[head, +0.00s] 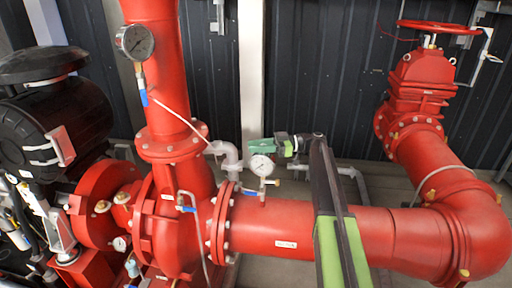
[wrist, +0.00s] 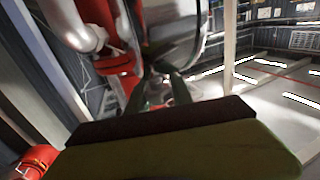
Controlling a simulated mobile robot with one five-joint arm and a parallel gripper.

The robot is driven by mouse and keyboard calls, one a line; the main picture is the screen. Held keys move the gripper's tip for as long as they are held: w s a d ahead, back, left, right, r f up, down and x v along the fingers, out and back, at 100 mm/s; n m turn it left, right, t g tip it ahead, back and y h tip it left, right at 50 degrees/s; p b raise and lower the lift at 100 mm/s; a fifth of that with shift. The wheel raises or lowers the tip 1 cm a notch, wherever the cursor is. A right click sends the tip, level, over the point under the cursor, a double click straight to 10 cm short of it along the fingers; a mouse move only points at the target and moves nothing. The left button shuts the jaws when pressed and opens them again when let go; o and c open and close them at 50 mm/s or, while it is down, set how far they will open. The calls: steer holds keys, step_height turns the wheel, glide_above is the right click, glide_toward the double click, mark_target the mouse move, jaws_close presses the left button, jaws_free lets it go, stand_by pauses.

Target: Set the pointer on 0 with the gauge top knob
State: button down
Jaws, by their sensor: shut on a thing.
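The small white-faced gauge (head: 262,165) stands on a short pipe fitting above the big horizontal red pipe, just right of the flange. Its pointer is too small to read. My green gripper (head: 272,149) is at the top of this gauge, reaching in from the right. In the wrist view, my two dark fingers (wrist: 160,92) come together at the edge of a round silvery body (wrist: 172,32), which looks like the gauge case seen close. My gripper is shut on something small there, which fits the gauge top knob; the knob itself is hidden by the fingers.
A second, larger gauge (head: 136,42) hangs on the vertical red pipe at upper left. A blue-handled valve (head: 187,208) and the bolted flange (head: 220,222) are close left of the small gauge. A grey pipe elbow (head: 225,152) stands behind. Floor is open at right in the wrist view.

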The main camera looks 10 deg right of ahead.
steer(key=c, duration=1.1)
jaws_free()
steer(key=d, duration=1.7)
steer(key=shift+s+d, duration=0.2)
